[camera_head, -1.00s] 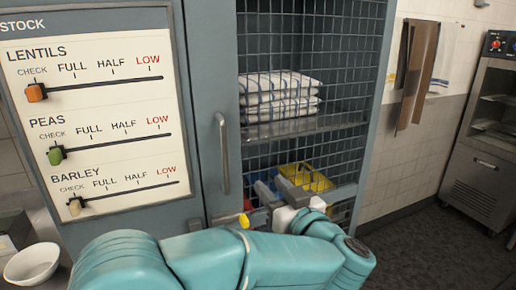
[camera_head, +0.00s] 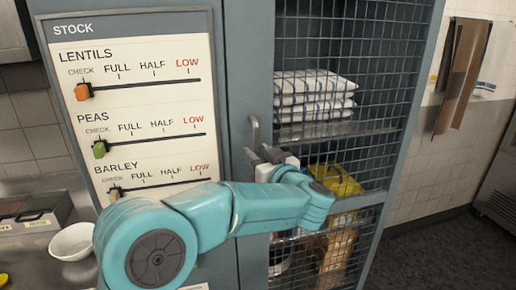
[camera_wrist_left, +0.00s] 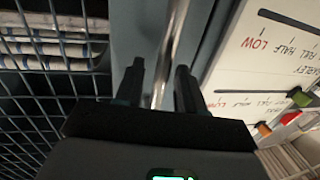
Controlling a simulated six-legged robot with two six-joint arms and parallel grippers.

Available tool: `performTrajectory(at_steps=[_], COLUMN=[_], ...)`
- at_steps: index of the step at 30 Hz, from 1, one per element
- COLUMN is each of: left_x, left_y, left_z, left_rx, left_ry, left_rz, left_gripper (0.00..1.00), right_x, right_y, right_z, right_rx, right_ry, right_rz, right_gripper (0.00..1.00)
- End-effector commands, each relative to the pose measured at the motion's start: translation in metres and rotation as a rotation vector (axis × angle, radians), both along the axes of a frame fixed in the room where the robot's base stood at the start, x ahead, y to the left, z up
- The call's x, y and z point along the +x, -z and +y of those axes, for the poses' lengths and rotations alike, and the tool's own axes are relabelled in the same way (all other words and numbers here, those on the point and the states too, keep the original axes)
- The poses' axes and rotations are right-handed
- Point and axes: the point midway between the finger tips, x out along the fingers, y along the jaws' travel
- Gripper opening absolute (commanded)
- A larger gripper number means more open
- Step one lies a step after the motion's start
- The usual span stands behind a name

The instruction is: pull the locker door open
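The locker door (camera_head: 345,50) is a grey-blue frame with wire mesh, and it looks closed. Its vertical metal handle (camera_head: 254,131) is on the door's left side. My left gripper (camera_head: 262,156) is at the handle's lower part, which the fingers partly hide in the head view. In the left wrist view, the handle (camera_wrist_left: 172,45) runs between the two dark fingers of the left gripper (camera_wrist_left: 160,82). The fingers are apart, with gaps visible beside the bar. My right gripper is in neither view.
A stock board (camera_head: 145,110) with sliders is left of the door. Folded striped towels (camera_head: 314,88) and a yellow item (camera_head: 338,181) are behind the mesh. A white bowl (camera_head: 72,242) sits on the counter at left. Brown cloths (camera_head: 462,75) hang at right.

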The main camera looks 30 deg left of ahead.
Motion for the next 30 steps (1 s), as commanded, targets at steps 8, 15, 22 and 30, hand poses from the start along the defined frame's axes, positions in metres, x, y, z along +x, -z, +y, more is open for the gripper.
performTrajectory(at_steps=[8, 15, 22, 30], left_x=[0.0061, 0.0059, 0.0055, 0.0004], left_y=[0.0003, 0.0004, 0.0005, 0.0013], left_z=[0.0064, 0.0062, 0.0061, -0.0025], left_rx=[0.000, 0.000, 0.000, -0.001], left_ry=[0.002, 0.002, 0.002, 0.013], left_rz=[0.000, 0.000, 0.000, 0.002], left_gripper=[0.38, 0.03, 0.00, 0.00], right_x=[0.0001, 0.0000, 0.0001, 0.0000], right_y=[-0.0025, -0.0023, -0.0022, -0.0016], right_z=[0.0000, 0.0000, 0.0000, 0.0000], right_rx=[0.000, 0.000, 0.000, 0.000], right_ry=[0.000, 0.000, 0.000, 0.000], right_rz=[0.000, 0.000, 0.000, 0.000], right_gripper=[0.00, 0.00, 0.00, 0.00])
